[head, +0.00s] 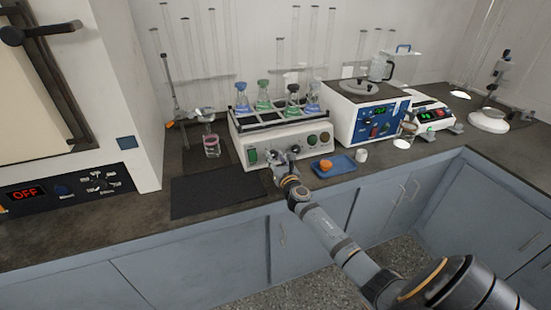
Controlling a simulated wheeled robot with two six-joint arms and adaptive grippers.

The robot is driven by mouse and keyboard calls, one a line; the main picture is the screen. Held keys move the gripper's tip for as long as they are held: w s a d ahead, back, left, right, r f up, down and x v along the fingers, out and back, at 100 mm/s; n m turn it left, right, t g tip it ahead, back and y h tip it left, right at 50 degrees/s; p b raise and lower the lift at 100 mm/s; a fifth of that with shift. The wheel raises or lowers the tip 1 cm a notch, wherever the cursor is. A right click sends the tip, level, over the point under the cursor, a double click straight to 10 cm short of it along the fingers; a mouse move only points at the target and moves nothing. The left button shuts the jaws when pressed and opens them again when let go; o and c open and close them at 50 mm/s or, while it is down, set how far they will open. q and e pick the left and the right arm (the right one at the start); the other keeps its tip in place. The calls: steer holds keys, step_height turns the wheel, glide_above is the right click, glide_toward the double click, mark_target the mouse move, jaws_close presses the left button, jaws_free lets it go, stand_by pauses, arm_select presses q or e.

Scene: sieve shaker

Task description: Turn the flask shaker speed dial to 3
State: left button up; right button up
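The flask shaker (240,140) is a white box on the dark counter. It carries several stoppered flasks in a rack on its top. Its front panel has a green switch (252,156) at the left and round controls (312,140) at the right. My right gripper (282,156) is at the middle of this panel and covers part of it. The speed dial and its setting cannot be made out behind or beside the fingers. The fingers are too small to tell whether they are open, shut or touching a dial. My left gripper is not in view.
A blue tray (345,168) with an orange item (326,165) lies just right of my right gripper. A white cup (361,156) and a blue-panelled machine (345,110) stand near it. A beaker (211,146) stands left of the shaker. A dark mat (215,193) lies bare in front.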

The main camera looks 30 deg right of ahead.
jaws_close()
